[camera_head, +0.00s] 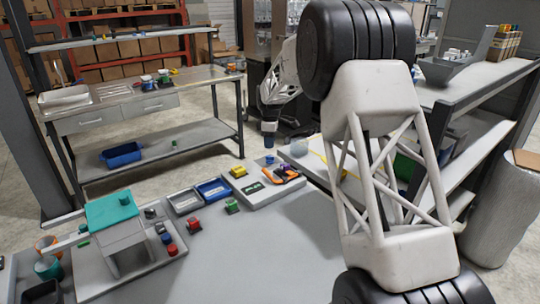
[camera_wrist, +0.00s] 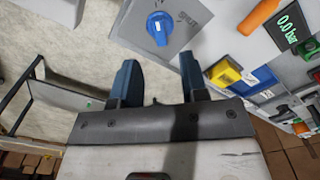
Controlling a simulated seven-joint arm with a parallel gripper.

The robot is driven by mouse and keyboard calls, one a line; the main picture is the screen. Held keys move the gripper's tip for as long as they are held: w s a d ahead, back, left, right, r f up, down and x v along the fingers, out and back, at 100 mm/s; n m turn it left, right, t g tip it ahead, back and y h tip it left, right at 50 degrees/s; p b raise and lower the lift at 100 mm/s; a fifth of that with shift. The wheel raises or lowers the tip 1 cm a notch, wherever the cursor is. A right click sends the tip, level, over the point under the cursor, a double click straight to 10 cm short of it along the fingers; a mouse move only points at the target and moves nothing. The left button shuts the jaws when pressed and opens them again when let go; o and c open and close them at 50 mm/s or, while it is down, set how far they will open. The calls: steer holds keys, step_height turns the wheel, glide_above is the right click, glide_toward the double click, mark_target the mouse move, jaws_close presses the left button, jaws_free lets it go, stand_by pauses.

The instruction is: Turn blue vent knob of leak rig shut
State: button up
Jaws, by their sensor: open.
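The blue vent knob (camera_wrist: 160,28) sits on a light grey plate of the leak rig, with a white pointer mark on its face. Lettering reading SHUT stands to its right in the wrist view. The knob also shows small in the head view (camera_head: 269,159), at the back of the rig (camera_head: 262,194). My gripper (camera_wrist: 158,60) is open and empty; its two blue fingers are spread, with the knob beyond their tips and between their lines. In the head view my gripper (camera_head: 270,130) hangs above the knob, apart from it.
The rig bears a green display reading 0.0 bar (camera_wrist: 290,28), an orange part (camera_wrist: 258,16) and a yellow block (camera_wrist: 223,73). Blue and grey trays (camera_head: 213,190) and a teal-topped stand (camera_head: 112,210) are to the left. The front bench top (camera_head: 270,250) is clear.

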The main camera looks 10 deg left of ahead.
mark_target(270, 159)
steer(key=shift+f, duration=3.25)
jaws_close()
